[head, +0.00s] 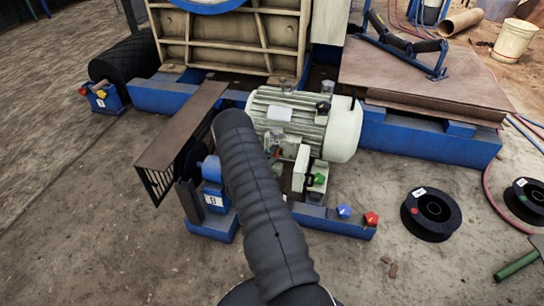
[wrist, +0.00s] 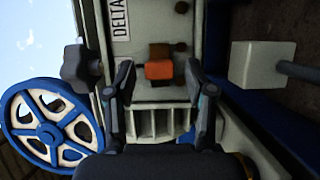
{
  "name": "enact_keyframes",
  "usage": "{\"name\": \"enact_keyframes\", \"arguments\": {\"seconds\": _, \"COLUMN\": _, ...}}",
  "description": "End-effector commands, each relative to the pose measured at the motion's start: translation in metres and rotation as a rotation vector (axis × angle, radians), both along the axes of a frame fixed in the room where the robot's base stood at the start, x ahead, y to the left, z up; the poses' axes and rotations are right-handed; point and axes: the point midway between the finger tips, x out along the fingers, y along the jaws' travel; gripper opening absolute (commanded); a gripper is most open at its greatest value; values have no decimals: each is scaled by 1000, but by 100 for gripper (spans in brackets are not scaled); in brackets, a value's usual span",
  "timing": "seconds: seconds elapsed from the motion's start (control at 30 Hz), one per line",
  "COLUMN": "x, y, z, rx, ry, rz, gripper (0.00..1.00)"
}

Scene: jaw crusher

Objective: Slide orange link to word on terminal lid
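The orange link (wrist: 159,71) is a small block in the middle of the wrist view, next to a brown piece (wrist: 160,50) inside the pale terminal box. A white label reading "DELTA" (wrist: 120,18) is at the upper left of the link, turned sideways. My gripper (wrist: 159,78) is open, with one dark finger on each side of the link and a visible gap to it on both sides. In the head view the pale motor (head: 335,130) stands on a blue frame, and my dark arm covers part of it. My fingers are hard to make out there.
A dark knob (wrist: 80,68) is just left of my left finger in the wrist view. In the head view, black reels (head: 430,214) lie on the floor at right.

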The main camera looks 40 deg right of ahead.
Motion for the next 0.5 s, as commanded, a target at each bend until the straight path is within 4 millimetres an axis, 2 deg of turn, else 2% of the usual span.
{"name": "enact_keyframes", "arguments": {"seconds": 0.13, "x": -1, "y": 3, "z": 0, "rx": 0, "ry": 0, "rz": 0, "gripper": 54}}
{"name": "enact_keyframes", "arguments": {"seconds": 0.27, "x": -3, "y": 16, "z": 0, "rx": 0, "ry": 0, "rz": 2, "gripper": 54}}
{"name": "enact_keyframes", "arguments": {"seconds": 0.5, "x": -12, "y": 63, "z": 0, "rx": 0, "ry": 2, "rz": 7, "gripper": 54}}
